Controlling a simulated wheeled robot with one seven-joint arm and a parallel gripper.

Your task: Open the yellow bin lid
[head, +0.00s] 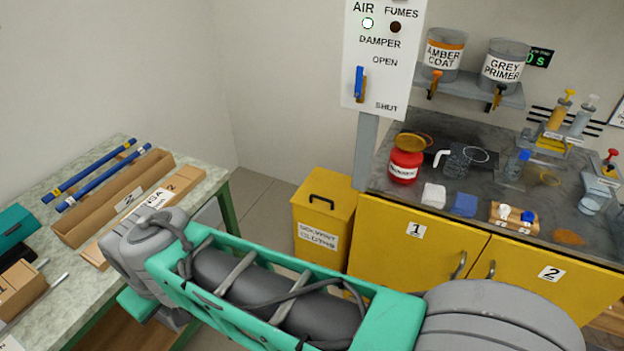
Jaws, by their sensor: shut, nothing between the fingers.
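The yellow bin (314,262) stands on the floor between the left table and the yellow cabinets, with a label reading "SOLVENT CLOTHS" on its front. Its flat yellow lid (335,190) is shut and has a black handle on top. My arm crosses the lower part of the head view in front of the bin's base and hides part of it. The arm's far end bends down at the left beside the table. My gripper's fingers do not show.
The left table (110,160) holds blue rods (95,168) and a long cardboard box (115,200). Yellow cabinets (400,235) adjoin the bin on the right, under a grey worktop with a red can (404,166).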

